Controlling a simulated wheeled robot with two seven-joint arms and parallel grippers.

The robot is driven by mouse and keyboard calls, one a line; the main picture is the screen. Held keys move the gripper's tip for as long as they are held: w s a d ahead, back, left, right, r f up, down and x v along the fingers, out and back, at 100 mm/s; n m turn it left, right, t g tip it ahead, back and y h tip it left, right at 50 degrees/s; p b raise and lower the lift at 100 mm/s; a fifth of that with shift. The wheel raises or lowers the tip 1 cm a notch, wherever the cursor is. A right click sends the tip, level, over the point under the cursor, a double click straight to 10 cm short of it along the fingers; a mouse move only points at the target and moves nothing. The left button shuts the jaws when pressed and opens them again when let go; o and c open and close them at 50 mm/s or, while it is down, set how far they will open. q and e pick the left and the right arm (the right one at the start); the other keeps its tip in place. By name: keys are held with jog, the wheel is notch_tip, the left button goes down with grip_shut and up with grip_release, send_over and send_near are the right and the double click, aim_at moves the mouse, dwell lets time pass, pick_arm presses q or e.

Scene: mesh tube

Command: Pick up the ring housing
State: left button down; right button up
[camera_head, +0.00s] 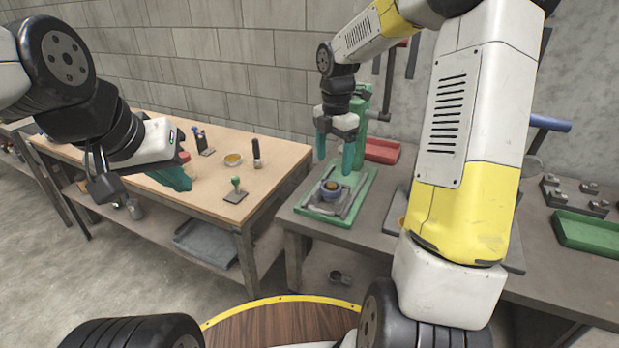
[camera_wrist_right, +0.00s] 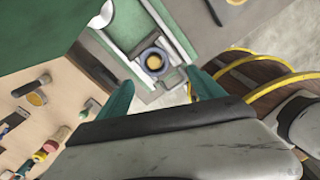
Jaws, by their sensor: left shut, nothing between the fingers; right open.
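The ring housing (camera_head: 331,189) appears to be the blue-grey ring with a yellowish centre. It sits on the bed of a green press (camera_head: 361,186) on the right-hand bench. In the right wrist view the ring housing (camera_wrist_right: 146,53) lies just beyond the fingertips. My right gripper (camera_head: 335,157) is open and empty, pointing down above the ring housing, apart from it. Its two teal fingers also show in the right wrist view (camera_wrist_right: 160,79).
The press column (camera_head: 363,122) rises behind my right gripper. A red tray (camera_head: 381,150) lies behind it, and a green tray (camera_head: 587,233) lies at far right. The wooden bench (camera_head: 215,178) holds a green-knobbed stamp (camera_head: 236,190), a yellow-filled dish (camera_head: 233,159) and other small items.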

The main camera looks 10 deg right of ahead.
aim_at(330, 185)
jog(key=shift+w+a+f+n, duration=0.1)
jog(key=shift+w+f+n, duration=0.15)
jog(key=shift+f+n, duration=0.15)
jog(key=shift+f, duration=0.35)
jog(key=f, duration=0.7)
jog(key=shift+w, duration=0.35)
jog(key=shift+c, duration=0.4)
grip_shut()
jog(key=shift+r, duration=0.1)
